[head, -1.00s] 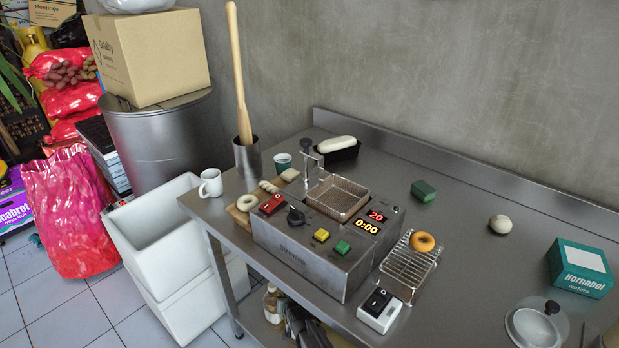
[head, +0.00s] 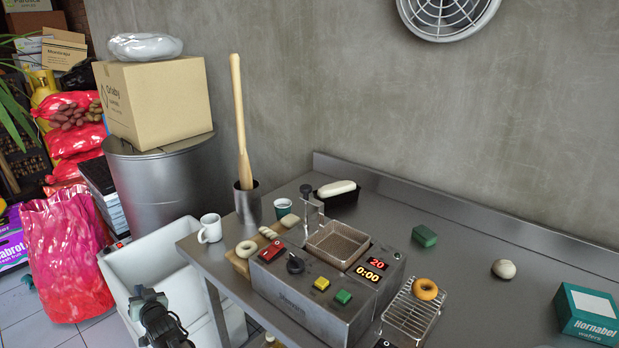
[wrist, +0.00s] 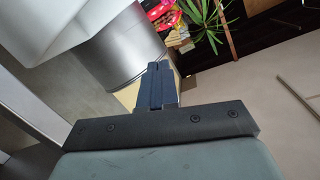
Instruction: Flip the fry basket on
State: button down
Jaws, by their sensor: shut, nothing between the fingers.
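The fry basket (head: 338,245), a wire mesh basket, sits in the top of the steel fryer (head: 298,304) on the counter. A dark-knobbed upright handle (head: 308,192) stands at its back left. The fryer's front slope carries a red rocker switch (head: 271,250), a black knob (head: 295,264), a yellow button (head: 322,284) and a green button (head: 343,297). I cannot tell the rocker's position. My gripper (head: 143,292) is left of the counter, in front of the white bin, apart from the fryer. In the wrist view my gripper (wrist: 157,72) is shut and empty.
The fryer's red display (head: 370,270) reads 20 and 0:00. A rack (head: 409,318) with a doughnut (head: 425,289) stands right of the fryer. A white mug (head: 210,229) and steel pot (head: 247,204) stand left. The counter's left edge lies between my gripper and the fryer.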

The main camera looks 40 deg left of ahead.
jog(key=w+a+r+h, duration=0.2)
jog(key=w+r, duration=0.6)
jog(key=r, duration=0.3)
jog(key=w+d+r+h, duration=0.1)
jog(key=w+d+r, duration=0.2)
jog(key=w+r, duration=0.1)
jog(key=w+d+r+n+h, duration=0.1)
jog(key=w+d+r+h, duration=0.1)
jog(key=w+r, duration=0.3)
jog(key=w+d+r+t+h, duration=0.1)
jog(key=w+d+r, duration=0.2)
jog(key=w, duration=0.4)
jog(key=shift+w+d+r+n, duration=0.2)
jog(key=shift+r, duration=0.25)
jog(key=shift+w+d+r+n, duration=0.15)
jog(key=shift+r+n, duration=0.05)
jog(key=shift+r, duration=0.2)
jog(key=w+d+r+n+g+h, duration=0.1)
jog(key=w+d+r+h, duration=0.2)
jog(key=d+r, duration=0.9)
jog(key=w+d+r+n+g+h, duration=0.1)
jog(key=w+d+r, duration=0.7)
jog(key=d, duration=1)
notch_tip(320, 180, up, 4)
jog(key=n+h, duration=0.1)
jog(key=h, duration=0.1)
jog(key=shift+w+d+r+n+g+h, duration=0.15)
jog(key=shift+w+d+n+g+h, duration=0.15)
jog(key=shift+d+g+h, duration=0.1)
